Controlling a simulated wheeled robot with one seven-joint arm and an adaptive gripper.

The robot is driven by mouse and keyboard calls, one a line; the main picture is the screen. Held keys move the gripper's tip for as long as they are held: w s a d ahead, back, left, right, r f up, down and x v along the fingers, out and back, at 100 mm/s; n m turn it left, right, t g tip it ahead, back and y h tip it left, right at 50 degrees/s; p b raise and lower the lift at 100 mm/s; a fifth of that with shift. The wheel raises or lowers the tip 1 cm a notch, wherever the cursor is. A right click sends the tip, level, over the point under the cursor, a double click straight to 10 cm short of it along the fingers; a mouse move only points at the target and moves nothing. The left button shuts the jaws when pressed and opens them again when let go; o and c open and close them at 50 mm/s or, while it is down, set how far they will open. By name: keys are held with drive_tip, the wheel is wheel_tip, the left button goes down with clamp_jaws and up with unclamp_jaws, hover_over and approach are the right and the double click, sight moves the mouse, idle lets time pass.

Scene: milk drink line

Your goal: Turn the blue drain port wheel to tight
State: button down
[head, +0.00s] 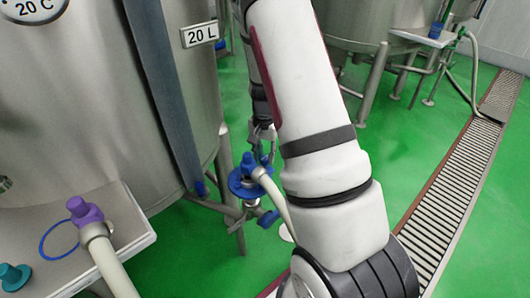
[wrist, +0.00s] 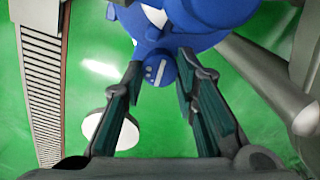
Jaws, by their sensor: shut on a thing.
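The blue drain port wheel (head: 237,184) sits on the drain fitting low beside the large steel tank, with a blue upright part on top. In the wrist view the wheel's broad blue body (wrist: 205,14) fills the top middle. A round blue knob (wrist: 158,70) with a pale mark is in front of it. My gripper (head: 264,150) reaches down at the wheel from above. In the wrist view my gripper (wrist: 159,62) has its two fingers closed in on the knob from both sides. Part of the contact is hidden, and the wheel's turned position cannot be read.
A white hose (head: 277,197) runs from the fitting behind my arm. A smaller blue handle (head: 268,218) is below. A tray (head: 140,235) with a purple-capped hose (head: 85,212) stands left. The tank (head: 90,100) is close on the left; green floor and a drain grate (head: 450,195) lie right.

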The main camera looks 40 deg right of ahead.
sight(264, 157)
drive_tip(key=shift+m, duration=0.6)
drive_tip(key=c, duration=1.5)
unclamp_jaws()
drive_tip(key=shift+c, duration=0.2)
wheel_tip(264, 157, up, 12)
